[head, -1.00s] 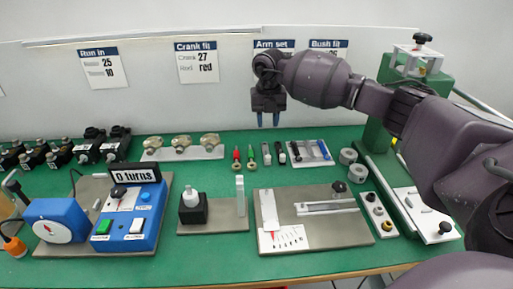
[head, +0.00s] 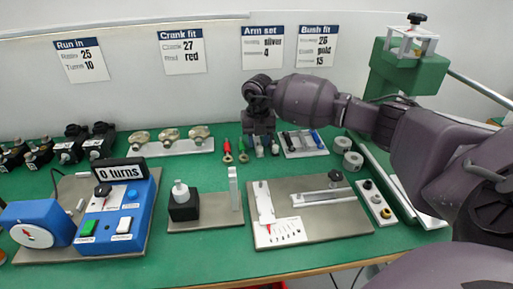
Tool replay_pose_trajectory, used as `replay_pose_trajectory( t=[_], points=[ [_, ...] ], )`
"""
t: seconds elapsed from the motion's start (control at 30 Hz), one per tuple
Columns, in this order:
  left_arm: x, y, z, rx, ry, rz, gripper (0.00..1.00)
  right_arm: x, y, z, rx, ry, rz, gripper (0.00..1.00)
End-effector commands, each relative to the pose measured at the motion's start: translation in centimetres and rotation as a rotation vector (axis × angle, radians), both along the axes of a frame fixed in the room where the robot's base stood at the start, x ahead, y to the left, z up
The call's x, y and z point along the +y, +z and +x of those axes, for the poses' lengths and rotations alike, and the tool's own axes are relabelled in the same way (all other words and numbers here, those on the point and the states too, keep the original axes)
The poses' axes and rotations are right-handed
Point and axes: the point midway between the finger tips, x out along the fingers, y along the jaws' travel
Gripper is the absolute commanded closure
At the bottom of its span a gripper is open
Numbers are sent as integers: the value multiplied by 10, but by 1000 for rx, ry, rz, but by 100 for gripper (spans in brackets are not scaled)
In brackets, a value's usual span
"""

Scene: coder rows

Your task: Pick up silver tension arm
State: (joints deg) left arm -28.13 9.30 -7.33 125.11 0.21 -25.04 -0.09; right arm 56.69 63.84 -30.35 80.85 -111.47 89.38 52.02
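My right gripper (head: 262,137) points down at the back of the bench, low over a row of small parts. Its two dark fingers look apart. At the fingers are two narrow parts with pale lower ends, one on the left (head: 259,152) and one on the right (head: 275,150). Their upper parts are partly hidden. One may be the silver tension arm, but I cannot tell which. A tray (head: 305,153) just right holds several slim bars, including a dark one and a blue one (head: 317,138). My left gripper is not in view.
Red- and green-handled parts (head: 227,150) stand just left of the fingers. A grey plate with a scale (head: 320,225) lies in front, beside a black block (head: 183,205). Green bench shows between them.

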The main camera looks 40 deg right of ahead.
Motion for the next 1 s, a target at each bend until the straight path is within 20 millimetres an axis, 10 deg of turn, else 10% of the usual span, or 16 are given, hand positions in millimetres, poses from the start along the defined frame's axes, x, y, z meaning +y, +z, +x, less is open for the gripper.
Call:
replay_pose_trajectory(
  t=[0.27,0.5,1.0],
  points=[
    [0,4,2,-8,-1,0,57,0,-4,1,-4,0,0,64],
    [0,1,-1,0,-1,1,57,0,-4,0,-3,0,-1,99],
    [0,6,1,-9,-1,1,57,-1,22,1,-10,-1,0,100]
  ],
)
